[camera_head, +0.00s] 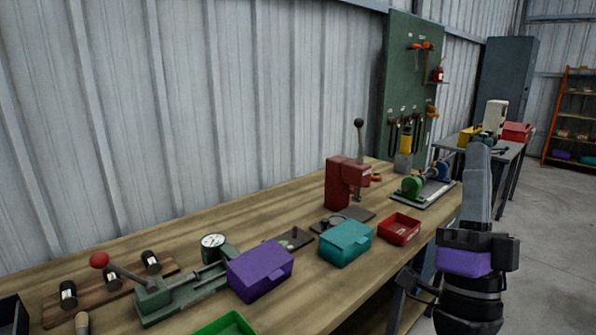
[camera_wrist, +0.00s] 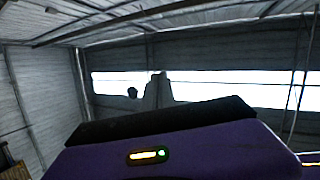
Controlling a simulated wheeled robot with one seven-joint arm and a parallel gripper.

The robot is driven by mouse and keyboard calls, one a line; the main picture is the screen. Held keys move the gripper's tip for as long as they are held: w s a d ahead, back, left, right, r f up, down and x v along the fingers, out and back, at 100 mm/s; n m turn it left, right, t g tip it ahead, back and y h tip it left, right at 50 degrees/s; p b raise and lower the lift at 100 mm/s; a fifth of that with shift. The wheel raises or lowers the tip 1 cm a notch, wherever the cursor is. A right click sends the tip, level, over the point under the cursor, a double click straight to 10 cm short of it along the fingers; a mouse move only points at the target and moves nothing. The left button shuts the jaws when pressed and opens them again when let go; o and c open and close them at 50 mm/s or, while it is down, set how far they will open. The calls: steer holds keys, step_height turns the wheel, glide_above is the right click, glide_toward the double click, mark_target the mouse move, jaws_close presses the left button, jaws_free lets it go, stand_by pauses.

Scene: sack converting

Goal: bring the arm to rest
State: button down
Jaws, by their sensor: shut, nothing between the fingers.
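My gripper (camera_head: 478,150) is at the right of the head view, beyond the bench's right edge. Its long grey fingers are together and point up in the picture, with nothing held between them. Behind the fingers are a purple and black housing and the black wrist. In the wrist view the purple housing with a small lit indicator fills the bottom, and the grey fingers (camera_wrist: 159,90) stand up past its black edge against bright windows. My gripper touches nothing that I can see.
The wooden workbench (camera_head: 230,225) runs along the left, with a purple box (camera_head: 260,270), a teal box (camera_head: 345,242), a red tray (camera_head: 399,229) and a red press (camera_head: 345,185) on it. A second table (camera_head: 507,155) stands farther back. Concrete floor (camera_head: 555,240) at the right is clear.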

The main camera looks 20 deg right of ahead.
steer(key=s+a+f+n+y, duration=0.1)
steer(key=a+f+n+y, duration=0.3)
steer(key=f+n+y, duration=0.25)
steer(key=s+a+f+n+g+y, duration=0.1)
steer(key=a+f+n+y, duration=0.2)
steer(key=f+n+y, duration=0.4)
steer(key=s+a+f+n+y, duration=0.1)
steer(key=a+f+n+y, duration=0.4)
steer(key=f, duration=0.3)
steer(key=s+a+f+g, duration=0.2)
steer(key=s+f+g, duration=0.2)
steer(key=s+f, duration=0.4)
steer(key=s+a+f+m+g+p, duration=0.1)
steer(key=s+f+g, duration=0.3)
steer(key=s+f, duration=0.4)
steer(key=s+a, duration=0.1)
steer(key=s, duration=0.3)
steer(key=shift+a, duration=0.4)
